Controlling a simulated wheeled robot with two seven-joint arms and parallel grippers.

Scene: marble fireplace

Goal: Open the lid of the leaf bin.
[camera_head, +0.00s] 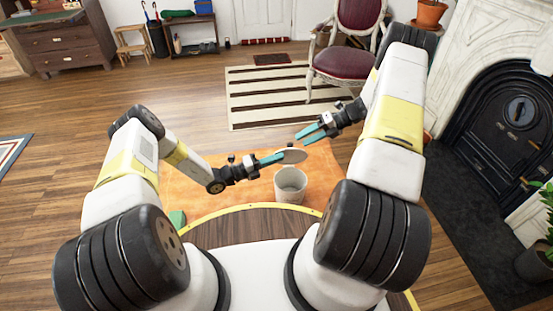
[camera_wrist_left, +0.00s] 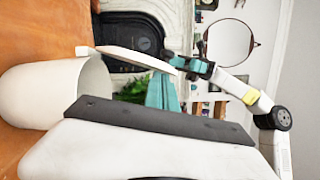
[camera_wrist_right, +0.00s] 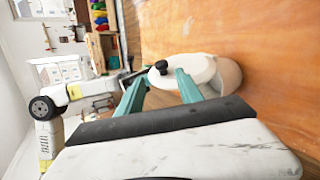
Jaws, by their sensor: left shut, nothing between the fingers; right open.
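The leaf bin (camera_head: 290,186) is a white cylinder on the orange rug, in front of me; its mouth is uncovered. Its round pale lid (camera_head: 292,155) stands raised at the bin's far side, and in the left wrist view the lid (camera_wrist_left: 135,58) rises steeply from near the rim. My left gripper (camera_head: 280,157) is shut and empty, its tips at the lid's left edge; I cannot tell whether they touch. My right gripper (camera_head: 298,136) is open and empty, above and beyond the lid. In the right wrist view the lid (camera_wrist_right: 190,68) partly hides the bin (camera_wrist_right: 229,75).
The orange rug (camera_head: 220,192) surrounds the bin. A striped rug (camera_head: 265,95) and a red-seated chair (camera_head: 345,63) are further back. The black fireplace (camera_head: 510,105) stands at the right, with a plant beside it.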

